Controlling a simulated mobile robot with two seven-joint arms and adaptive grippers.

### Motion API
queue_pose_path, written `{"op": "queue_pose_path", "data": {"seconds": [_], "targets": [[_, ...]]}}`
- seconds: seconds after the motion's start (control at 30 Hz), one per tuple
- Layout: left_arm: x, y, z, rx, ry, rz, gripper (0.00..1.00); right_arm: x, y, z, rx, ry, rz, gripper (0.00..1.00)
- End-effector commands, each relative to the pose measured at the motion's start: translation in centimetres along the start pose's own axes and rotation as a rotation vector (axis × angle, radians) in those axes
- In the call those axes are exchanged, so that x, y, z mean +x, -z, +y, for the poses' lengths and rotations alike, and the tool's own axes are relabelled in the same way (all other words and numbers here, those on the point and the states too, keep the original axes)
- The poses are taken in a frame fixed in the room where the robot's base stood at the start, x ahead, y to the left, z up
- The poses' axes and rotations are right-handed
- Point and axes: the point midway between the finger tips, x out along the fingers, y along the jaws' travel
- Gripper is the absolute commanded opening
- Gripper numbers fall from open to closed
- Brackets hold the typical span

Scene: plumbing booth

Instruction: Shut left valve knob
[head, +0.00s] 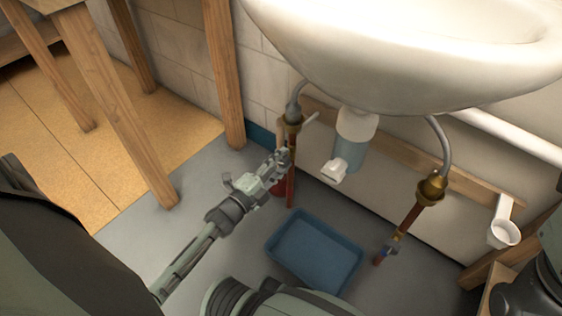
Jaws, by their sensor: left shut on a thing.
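The left supply pipe (291,190) runs down from a brass fitting (291,125) under the sink's left side. The left valve knob (279,188) is a red part low on this pipe, partly covered by my gripper. My left gripper (280,165) reaches in from the lower left and is shut on the knob at the pipe. The fine contact of its fingers is too small to see clearly. My right gripper is not in view.
A blue tray (314,251) lies on the grey floor below. The white sink (400,60) overhangs, with a bottle trap (351,140) in the middle. Wooden legs (226,75) stand at left; a white cup-shaped fitting (503,233) is at right.

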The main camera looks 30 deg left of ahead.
Motion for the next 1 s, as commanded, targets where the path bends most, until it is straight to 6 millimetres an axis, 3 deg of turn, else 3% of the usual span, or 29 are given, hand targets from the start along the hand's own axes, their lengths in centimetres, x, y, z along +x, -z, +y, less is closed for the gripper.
{"op": "queue_pose_path", "data": {"seconds": [0.5,1.0], "targets": [[-0.06,-0.03,0.19,0.305,-0.001,-0.001,0.06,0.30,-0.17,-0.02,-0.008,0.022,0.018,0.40],[-0.06,-0.04,0.13,0.349,-0.001,-0.001,0.06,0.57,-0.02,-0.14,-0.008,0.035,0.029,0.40]]}}
